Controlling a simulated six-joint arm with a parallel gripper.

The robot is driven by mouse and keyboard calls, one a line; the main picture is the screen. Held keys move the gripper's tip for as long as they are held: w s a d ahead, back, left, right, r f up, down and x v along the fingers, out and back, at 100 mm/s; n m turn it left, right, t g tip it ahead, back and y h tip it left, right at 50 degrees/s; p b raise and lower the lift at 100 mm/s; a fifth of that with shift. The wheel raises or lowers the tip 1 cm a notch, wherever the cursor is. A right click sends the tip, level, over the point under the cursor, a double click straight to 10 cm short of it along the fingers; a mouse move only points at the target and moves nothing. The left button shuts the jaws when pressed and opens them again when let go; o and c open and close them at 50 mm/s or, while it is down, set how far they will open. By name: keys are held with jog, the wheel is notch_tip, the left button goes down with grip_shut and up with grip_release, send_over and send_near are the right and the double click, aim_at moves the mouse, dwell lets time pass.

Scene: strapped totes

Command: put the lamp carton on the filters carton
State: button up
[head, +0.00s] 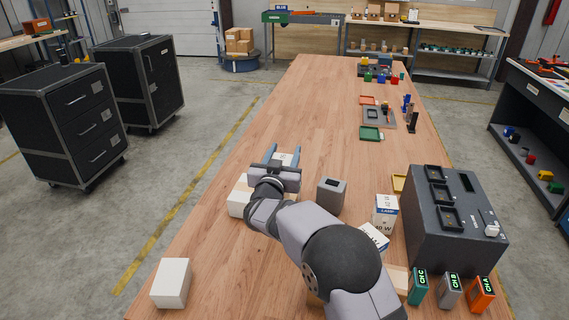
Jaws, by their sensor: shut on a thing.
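My gripper (283,155) is over the left part of the wooden bench, its two blue fingers pointing away from me. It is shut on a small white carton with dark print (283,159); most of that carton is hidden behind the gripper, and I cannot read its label. A white carton (240,196) sits just left of and below the gripper, partly covered by my arm, with no label showing. A white carton marked LAMP with a blue band (385,212) stands right of my arm. A similar carton marked W (374,237) lies tilted in front of it. No filters label is legible.
A grey box with a dark window (332,194) stands right of my wrist. A white box (173,282) stands front left.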

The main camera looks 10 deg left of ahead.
jog(key=shift+f, duration=1.8)
jog(key=shift+f, duration=0.2)
jog(key=o, duration=1.1)
jog(key=s+b, duration=0.2)
jog(key=s, duration=1)
jog(key=shift+r, duration=0.2)
